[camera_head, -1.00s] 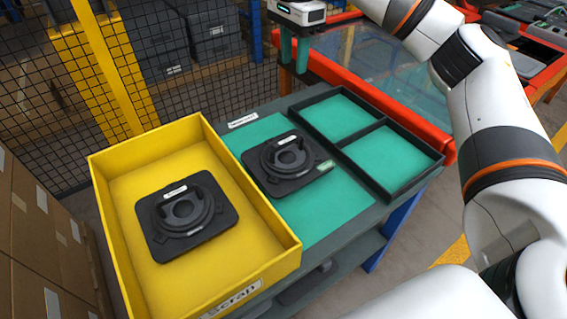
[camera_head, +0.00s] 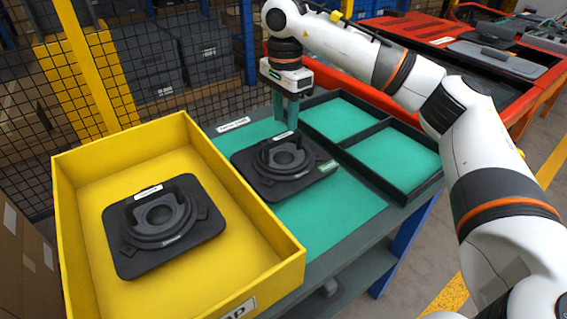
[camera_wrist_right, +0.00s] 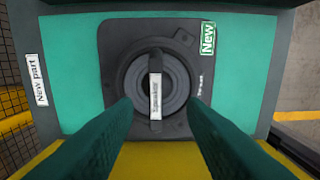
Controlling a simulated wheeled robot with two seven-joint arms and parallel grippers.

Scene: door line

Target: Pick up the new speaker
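The new speaker (camera_head: 299,182) is a black square plate with a round body, a raised handle bar and a green label. It lies flat on the green mat (camera_head: 330,222). In the right wrist view the speaker (camera_wrist_right: 117,72) shows a green "New" label, and its handle (camera_wrist_right: 155,75) runs up the picture between my fingers. My right gripper (camera_head: 287,126) points down over the handle, its green fingers apart and empty. In the wrist view the right gripper (camera_wrist_right: 160,106) has one finger on each side of the handle; contact is not visible. My left gripper is not in view.
A yellow scrap bin (camera_head: 277,262) holds another black speaker (camera_head: 130,255), close left of the new one. A black-walled tray (camera_head: 368,166) with empty green compartments sits on the right. Wire fencing (camera_head: 140,80) stands behind; an orange-red frame (camera_head: 420,45) lies beyond the table.

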